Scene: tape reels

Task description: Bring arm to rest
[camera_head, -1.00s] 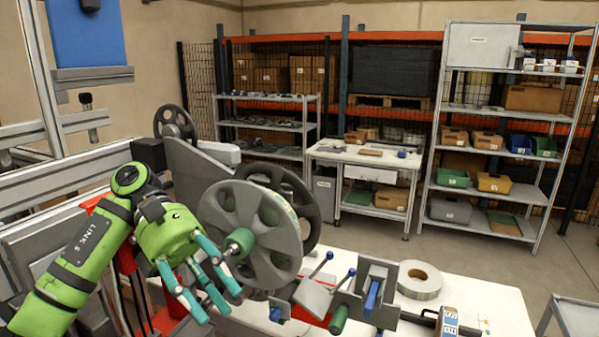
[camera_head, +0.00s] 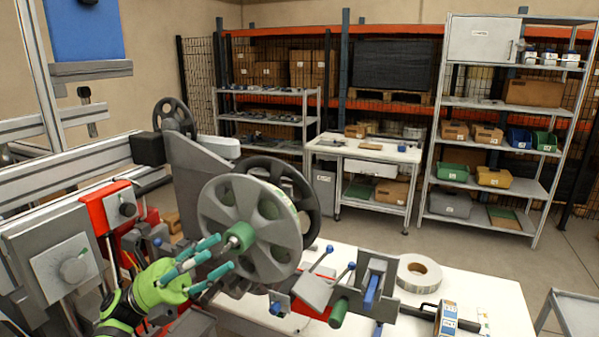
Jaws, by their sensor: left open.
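My left gripper (camera_head: 212,262) is low at the left of the head view, a bright green hand with teal fingers. Its fingers are spread and hold nothing. They point right, toward the grey reel (camera_head: 275,240) with a green hub (camera_head: 240,236). The fingertips appear close to the hub; I cannot tell whether they touch it. My left arm's lower part runs out of the picture at the bottom. My right gripper is not in view.
The reel machine has red and grey blocks (camera_head: 108,207) beside my arm. A white table (camera_head: 260,317) carries clamps with blue handles, a tape roll (camera_head: 419,274) and a small box (camera_head: 447,318). Shelves (camera_head: 497,105) and a cart (camera_head: 365,152) stand behind. Open floor lies at right.

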